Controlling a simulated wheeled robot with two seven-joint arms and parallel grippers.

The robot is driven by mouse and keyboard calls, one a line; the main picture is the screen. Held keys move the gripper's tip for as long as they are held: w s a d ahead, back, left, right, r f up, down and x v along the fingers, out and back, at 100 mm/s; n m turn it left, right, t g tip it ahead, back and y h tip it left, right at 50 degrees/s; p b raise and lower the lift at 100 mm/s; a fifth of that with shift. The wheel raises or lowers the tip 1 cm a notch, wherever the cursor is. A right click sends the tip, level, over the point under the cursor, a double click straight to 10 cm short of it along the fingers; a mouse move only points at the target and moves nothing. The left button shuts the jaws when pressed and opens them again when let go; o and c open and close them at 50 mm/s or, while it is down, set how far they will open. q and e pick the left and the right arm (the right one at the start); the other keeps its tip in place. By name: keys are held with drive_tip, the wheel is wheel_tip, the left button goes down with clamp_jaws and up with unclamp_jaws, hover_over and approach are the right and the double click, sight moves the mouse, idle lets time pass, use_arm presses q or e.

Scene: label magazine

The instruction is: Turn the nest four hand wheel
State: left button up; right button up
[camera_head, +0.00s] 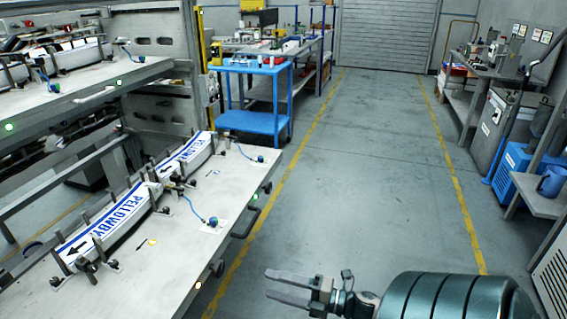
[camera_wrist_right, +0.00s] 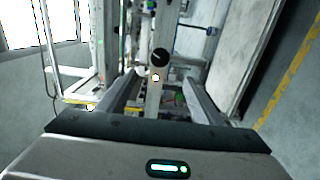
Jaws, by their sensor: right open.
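A round black knob (camera_head: 218,267), which looks like a hand wheel, sits on the front edge of the lower bench shelf (camera_head: 185,262). No readable number shows which nest it belongs to. A round black knob also shows in the right wrist view (camera_wrist_right: 160,57), ahead of the fingers and above a small lit lamp (camera_wrist_right: 156,77). My right gripper (camera_head: 268,284) is open and empty, to the right of the shelf edge over the floor, its fingers pointing left. Its two fingers (camera_wrist_right: 160,98) also show apart in the wrist view. My left gripper is out of view.
Label stacks (camera_head: 125,212) lie between upright posts on the lower shelf, with small black clamps around them. A dark handle (camera_head: 245,222) juts from the shelf's front edge. A blue cart (camera_head: 254,124) stands behind. The aisle floor (camera_head: 365,170) is clear.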

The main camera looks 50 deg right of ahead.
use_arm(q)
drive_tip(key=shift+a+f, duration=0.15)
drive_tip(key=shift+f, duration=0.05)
use_arm(e)
drive_tip(key=shift+v, duration=0.9)
